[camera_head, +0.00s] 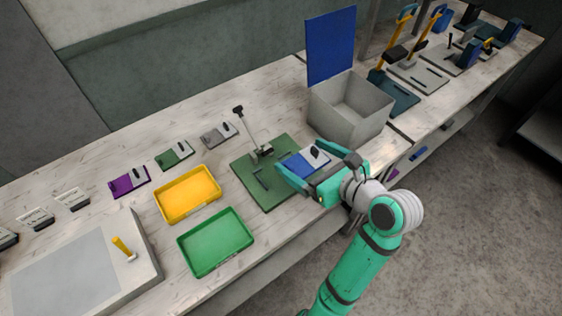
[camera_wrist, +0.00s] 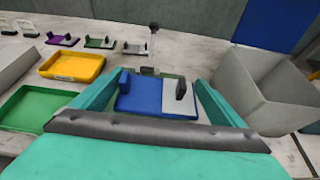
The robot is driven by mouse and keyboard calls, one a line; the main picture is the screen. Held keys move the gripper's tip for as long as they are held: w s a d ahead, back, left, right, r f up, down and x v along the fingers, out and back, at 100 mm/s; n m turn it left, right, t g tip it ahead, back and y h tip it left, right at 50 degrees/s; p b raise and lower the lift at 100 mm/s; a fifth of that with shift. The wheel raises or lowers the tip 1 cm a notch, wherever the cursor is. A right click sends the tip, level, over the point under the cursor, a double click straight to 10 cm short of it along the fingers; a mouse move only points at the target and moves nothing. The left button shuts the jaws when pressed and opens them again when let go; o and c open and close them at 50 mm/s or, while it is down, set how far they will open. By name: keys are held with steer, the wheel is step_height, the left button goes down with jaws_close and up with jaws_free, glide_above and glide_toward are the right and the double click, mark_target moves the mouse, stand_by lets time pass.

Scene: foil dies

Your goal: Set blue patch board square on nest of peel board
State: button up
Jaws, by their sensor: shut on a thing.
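The blue patch board (camera_head: 295,165) is a small blue plate with a light grey part and a dark upright piece. My gripper (camera_head: 302,175) is shut on it, one teal finger on each side. In the wrist view the blue patch board (camera_wrist: 143,94) lies between the two fingers (camera_wrist: 155,95). The peel board (camera_head: 247,180) is a dark green plate with a dark bar and an upright post on it. The held board is over its right side; I cannot tell whether they touch. In the wrist view the peel board is mostly hidden behind the held board.
A grey bin (camera_head: 325,118) with a blue panel (camera_head: 331,46) stands right of the peel board. Yellow (camera_head: 161,204) and green (camera_head: 184,247) trays lie to the left. Purple (camera_head: 117,189), green (camera_head: 164,163) and grey (camera_head: 209,141) small boards line the back.

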steer(key=w+a+f, duration=0.1)
steer(key=a+f, duration=0.1)
steer(key=w+a+f, duration=0.3)
steer(key=w+f, duration=0.1)
steer(key=f, duration=0.1)
steer(key=shift+w+a, duration=0.25)
steer(key=shift+a, duration=0.15)
steer(key=f, duration=0.3)
steer(key=shift+w+a, duration=0.2)
steer(key=shift+f, duration=0.3)
steer(key=shift+f, duration=0.6)
steer(key=o, duration=0.7)
steer(key=shift+f, duration=0.1)
steer(key=shift+o, duration=0.2)
steer(key=shift+r, duration=0.25)
steer(key=r+v, duration=0.1)
steer(key=v, duration=1.1)
